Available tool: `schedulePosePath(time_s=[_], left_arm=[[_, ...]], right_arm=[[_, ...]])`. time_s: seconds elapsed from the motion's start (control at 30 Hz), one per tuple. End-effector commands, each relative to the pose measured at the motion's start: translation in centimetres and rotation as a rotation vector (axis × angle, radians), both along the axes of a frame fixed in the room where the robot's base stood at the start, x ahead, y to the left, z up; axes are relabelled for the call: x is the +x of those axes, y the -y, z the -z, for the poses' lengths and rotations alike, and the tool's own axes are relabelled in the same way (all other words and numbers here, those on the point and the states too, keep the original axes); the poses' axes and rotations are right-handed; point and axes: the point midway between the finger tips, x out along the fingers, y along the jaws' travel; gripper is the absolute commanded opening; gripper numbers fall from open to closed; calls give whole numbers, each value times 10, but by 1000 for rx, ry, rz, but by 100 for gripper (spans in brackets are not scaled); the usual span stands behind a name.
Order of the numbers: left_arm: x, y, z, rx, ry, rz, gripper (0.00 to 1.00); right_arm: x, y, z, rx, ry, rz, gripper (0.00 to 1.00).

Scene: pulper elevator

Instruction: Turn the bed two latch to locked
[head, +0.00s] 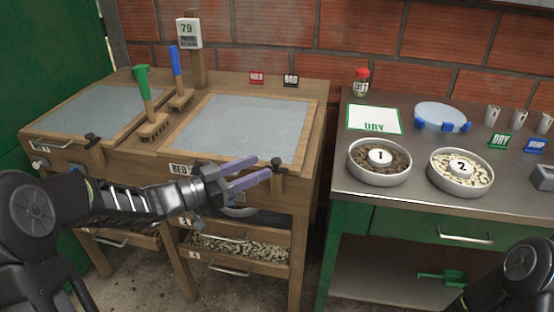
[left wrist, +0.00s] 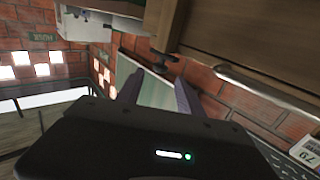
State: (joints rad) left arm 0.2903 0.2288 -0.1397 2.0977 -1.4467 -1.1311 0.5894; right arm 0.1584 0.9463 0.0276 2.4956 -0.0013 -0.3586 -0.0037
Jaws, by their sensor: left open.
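Bed two is the right-hand wooden bed with a grey mesh top (head: 250,125); its front label (head: 181,169) reads "BED", the rest hidden by my left arm. A black latch (head: 277,164) sits at the right end of its front edge. I cannot tell its setting. A dark latch knob also shows in the left wrist view (left wrist: 165,58), beyond the fingertips. My left gripper (head: 264,168) is open and empty, its purple fingers pointing right, just left of the latch in the head view. No contact is clear. My right gripper is out of view.
A second black latch (head: 92,139) is on the left bed's front. A green brush (head: 146,100) and a blue brush (head: 178,80) stand between the beds. Drawers of beans (head: 235,248) lie below. A metal table (head: 410,205) with two bowls stands right, across a narrow gap.

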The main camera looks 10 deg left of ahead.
Motion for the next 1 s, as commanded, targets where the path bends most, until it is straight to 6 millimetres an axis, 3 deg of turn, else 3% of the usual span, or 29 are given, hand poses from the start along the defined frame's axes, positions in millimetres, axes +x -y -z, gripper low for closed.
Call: schedulePosePath(time_s=[0.4,0.73,1.0], left_arm=[[42,42,0,1,1,3,44],[46,45,-1,1,1,0,44],[46,45,-1,1,1,0,24]], right_arm=[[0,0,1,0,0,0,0],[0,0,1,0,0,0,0],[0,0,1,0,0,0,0]])
